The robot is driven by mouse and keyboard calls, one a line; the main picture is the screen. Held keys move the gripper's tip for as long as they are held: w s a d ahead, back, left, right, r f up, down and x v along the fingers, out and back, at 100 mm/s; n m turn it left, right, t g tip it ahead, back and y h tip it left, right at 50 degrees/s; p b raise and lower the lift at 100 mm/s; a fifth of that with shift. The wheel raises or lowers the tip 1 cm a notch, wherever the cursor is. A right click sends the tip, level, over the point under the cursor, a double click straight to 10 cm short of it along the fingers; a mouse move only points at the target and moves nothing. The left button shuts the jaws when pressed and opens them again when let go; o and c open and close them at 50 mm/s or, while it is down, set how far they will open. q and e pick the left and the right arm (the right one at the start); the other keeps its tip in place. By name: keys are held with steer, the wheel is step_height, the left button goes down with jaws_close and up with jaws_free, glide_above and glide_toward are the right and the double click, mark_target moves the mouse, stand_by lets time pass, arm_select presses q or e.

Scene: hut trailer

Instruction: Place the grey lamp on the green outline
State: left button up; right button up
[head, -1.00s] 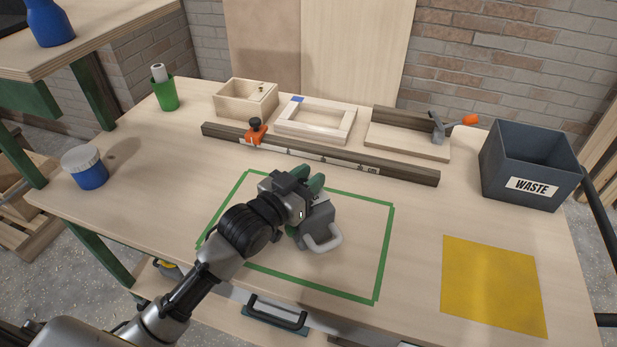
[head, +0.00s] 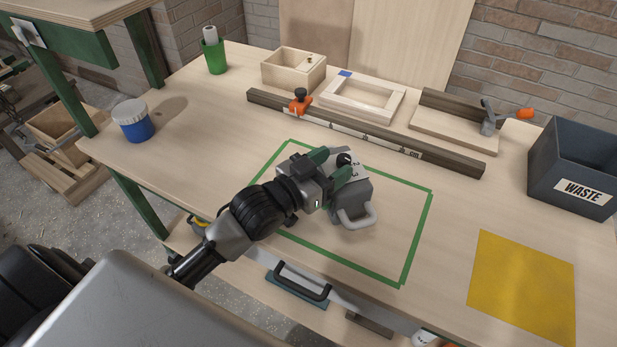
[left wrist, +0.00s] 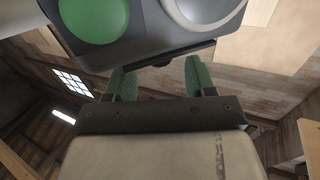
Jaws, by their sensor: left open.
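The grey lamp (head: 355,206), with a pale grey handle at its front, stands on the table inside the green outline (head: 417,238). My arm and gripper hide part of the outline's left side. My left gripper (head: 331,167) is open, its green fingers close to the lamp's upper left; whether they touch it is unclear. In the left wrist view the open fingers (left wrist: 160,82) point toward the lamp (left wrist: 150,52), whose green disc and pale round ring fill the top edge. My right gripper is not in view.
A dark wooden rail (head: 450,160) with an orange clamp lies behind the outline. A wooden frame (head: 385,106), a wooden box (head: 292,72) and a waste bin (head: 575,165) stand farther back. A yellow sheet (head: 522,287) lies at right; a blue jar (head: 135,122) stands at left.

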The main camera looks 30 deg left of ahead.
arm_select(q)
steer(key=v, duration=0.7)
stand_by(1.9)
